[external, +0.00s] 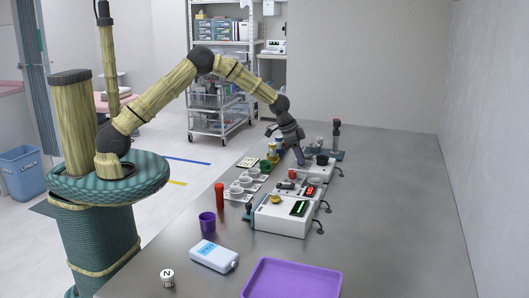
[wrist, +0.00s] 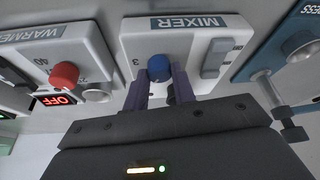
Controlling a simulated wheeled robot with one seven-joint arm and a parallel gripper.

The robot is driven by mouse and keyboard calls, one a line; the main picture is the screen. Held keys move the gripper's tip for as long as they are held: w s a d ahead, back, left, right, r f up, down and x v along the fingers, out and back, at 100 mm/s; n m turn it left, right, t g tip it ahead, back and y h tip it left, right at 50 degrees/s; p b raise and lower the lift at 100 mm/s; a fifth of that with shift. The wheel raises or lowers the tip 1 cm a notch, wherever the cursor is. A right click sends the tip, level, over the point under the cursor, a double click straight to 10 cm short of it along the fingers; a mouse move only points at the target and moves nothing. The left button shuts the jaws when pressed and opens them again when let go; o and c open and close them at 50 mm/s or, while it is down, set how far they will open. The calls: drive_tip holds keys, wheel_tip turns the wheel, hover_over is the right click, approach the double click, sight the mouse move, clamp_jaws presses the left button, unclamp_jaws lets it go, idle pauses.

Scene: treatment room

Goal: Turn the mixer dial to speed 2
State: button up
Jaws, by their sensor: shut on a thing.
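The mixer (wrist: 190,40) is a white box with a MIXER label, seen upside down in the wrist view. Its blue round dial (wrist: 159,68) sits on the face, with a printed 3 just left of it; other marks by the dial are hidden. My gripper (wrist: 160,84) has its two purple fingers on either side of the dial, shut on it. The dial's pointer and setting cannot be made out. In the external view, my gripper (external: 299,160) reaches down at the far end of the row of devices, and the dial is hidden there.
The warmer (wrist: 50,50), with a red knob (wrist: 65,75) and a display reading OFF (wrist: 54,100), stands left of the mixer in the wrist view. A teal device (wrist: 275,65) is close on the right. A purple tray (external: 292,279) lies at the table's near end; the table's right side is clear.

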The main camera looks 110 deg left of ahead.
drive_tip(key=shift+m+h+p, duration=0.5)
drive_tip(key=shift+m+p, duration=0.15)
drive_tip(key=shift+m, duration=0.45)
drive_tip(key=shift+a, duration=0.1)
drive_tip(key=o, duration=1)
drive_tip(key=v, duration=1.7)
drive_tip(key=shift+r+b, duration=0.15)
drive_tip(key=shift+b, duration=0.25)
drive_tip(key=shift+s, duration=0.1)
